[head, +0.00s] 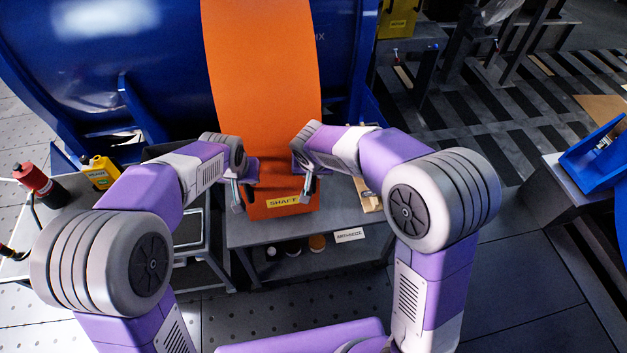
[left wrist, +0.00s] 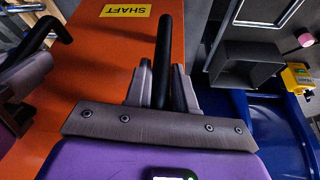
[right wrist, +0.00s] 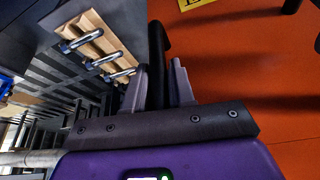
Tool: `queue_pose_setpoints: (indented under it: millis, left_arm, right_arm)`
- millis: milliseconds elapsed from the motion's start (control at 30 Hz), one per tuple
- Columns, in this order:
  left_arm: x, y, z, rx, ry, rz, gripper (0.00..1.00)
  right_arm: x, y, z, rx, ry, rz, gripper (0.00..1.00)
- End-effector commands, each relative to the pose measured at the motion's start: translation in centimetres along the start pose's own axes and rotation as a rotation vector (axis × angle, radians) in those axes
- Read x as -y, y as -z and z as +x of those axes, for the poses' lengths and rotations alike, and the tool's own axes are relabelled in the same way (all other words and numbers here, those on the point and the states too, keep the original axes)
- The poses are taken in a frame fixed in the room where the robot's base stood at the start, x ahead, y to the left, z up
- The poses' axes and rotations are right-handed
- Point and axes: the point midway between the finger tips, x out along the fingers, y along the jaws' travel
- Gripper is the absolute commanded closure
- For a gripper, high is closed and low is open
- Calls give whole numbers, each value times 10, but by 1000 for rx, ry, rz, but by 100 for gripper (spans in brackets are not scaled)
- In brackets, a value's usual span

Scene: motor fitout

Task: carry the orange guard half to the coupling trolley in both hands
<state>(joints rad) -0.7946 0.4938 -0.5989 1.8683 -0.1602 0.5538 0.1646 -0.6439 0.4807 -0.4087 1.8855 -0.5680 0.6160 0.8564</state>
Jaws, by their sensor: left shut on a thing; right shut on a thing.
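The orange guard half (head: 262,70) is a tall curved orange piece in the middle of the head view. A yellow SHAFT label (head: 284,201) is on its near end. My left gripper (head: 240,196) is shut on a black handle (left wrist: 164,60) at the guard's left side. My right gripper (head: 309,186) is shut on a black handle (right wrist: 157,60) at its right side. The guard's orange surface also shows in the left wrist view (left wrist: 100,70) and the right wrist view (right wrist: 230,70). I cannot tell which piece here is the coupling trolley.
A grey bench (head: 340,225) with an ANTI-SEIZE label stands under the guard's near end. A large blue housing (head: 90,60) fills the back left. A red bottle (head: 33,178) and yellow container (head: 99,171) stand at left. A blue bin (head: 597,165) is at right. Floor (head: 490,290) shows at front right.

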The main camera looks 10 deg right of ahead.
Motion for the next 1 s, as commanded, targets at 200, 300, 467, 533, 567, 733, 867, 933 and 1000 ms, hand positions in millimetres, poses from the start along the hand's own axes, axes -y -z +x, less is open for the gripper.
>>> queue_pose_setpoints:
  millis: [200,300,467,533,567,733,867,933,1000]
  left_arm:
    - [-2,0,1,-3,-2,9,100]
    - [-2,0,1,-3,-2,9,100]
    - [-2,0,1,-3,-2,9,100]
    - [-2,0,2,-3,-2,9,100]
    - [-2,0,2,-3,-2,9,100]
    - [-2,-2,7,-3,-2,9,100]
    - [-2,-4,11,-3,-2,9,100]
    - [-2,-5,14,-3,-2,9,100]
    - [-2,-7,17,-3,-2,9,100]
  right_arm:
    - [4,2,-2,-11,10,-2,100]
    - [4,2,-2,-11,10,-2,100]
    - [4,2,-1,-10,10,-2,100]
    - [4,2,0,-10,10,-2,100]
    - [4,2,0,-10,10,-2,100]
    - [4,0,4,-10,10,-2,100]
    - [4,-2,9,-10,10,-2,100]
    - [4,-3,12,-10,10,-2,100]
    - [4,-4,15,-10,10,-2,100]
